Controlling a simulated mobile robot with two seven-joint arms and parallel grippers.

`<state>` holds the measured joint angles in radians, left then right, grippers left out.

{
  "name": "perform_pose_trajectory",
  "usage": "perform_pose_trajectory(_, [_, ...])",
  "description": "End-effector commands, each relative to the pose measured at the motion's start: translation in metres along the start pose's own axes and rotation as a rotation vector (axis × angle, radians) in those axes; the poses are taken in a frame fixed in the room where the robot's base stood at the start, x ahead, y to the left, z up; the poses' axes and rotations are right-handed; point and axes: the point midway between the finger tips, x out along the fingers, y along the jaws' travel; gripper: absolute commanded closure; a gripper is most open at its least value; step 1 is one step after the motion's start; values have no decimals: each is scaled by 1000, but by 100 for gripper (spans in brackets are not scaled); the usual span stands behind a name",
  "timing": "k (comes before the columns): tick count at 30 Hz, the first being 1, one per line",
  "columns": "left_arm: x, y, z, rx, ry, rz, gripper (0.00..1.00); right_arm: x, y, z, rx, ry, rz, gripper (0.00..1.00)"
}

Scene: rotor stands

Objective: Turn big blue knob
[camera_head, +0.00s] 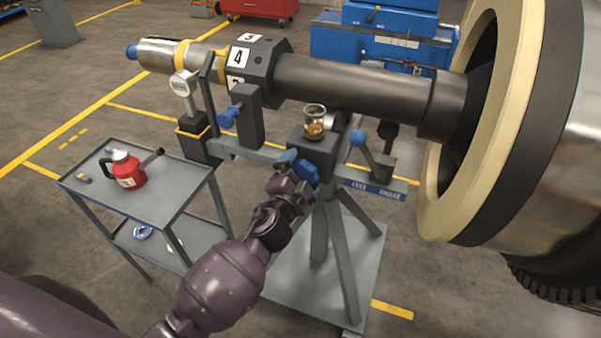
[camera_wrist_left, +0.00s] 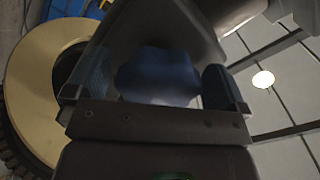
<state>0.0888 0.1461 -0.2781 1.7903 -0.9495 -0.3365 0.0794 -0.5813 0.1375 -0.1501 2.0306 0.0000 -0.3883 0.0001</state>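The big blue knob (camera_head: 306,173) is on the side of the dark block of the rotor stand, below the glass jar. In the left wrist view the lobed knob (camera_wrist_left: 158,76) sits between the two fingers. My left gripper (camera_head: 296,165) reaches up to the knob from below left. Its fingers stand wide apart, one on each side of the knob, with narrow gaps showing in the wrist view; contact is not clear. My right gripper is not in view.
A glass jar with amber liquid (camera_head: 315,122) is on the block above the knob. A smaller blue knob (camera_head: 228,117) and a blue-ended lever (camera_head: 358,138) flank it. A grey cart (camera_head: 195,176) with a red can (camera_head: 124,172) stands left. The large rotor (camera_head: 508,120) is right.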

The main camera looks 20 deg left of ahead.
Motion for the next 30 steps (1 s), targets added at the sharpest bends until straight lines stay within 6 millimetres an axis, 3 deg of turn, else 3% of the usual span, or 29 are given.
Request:
perform_pose_trajectory(10, [-12,0,1,-2,-1,1,0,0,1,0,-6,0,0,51])
perform_pose_trajectory(24, [-84,1,1,-2,-2,1,0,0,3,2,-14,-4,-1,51])
perform_pose_trajectory(30, [-102,1,0,-1,-1,1,0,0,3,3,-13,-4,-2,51])
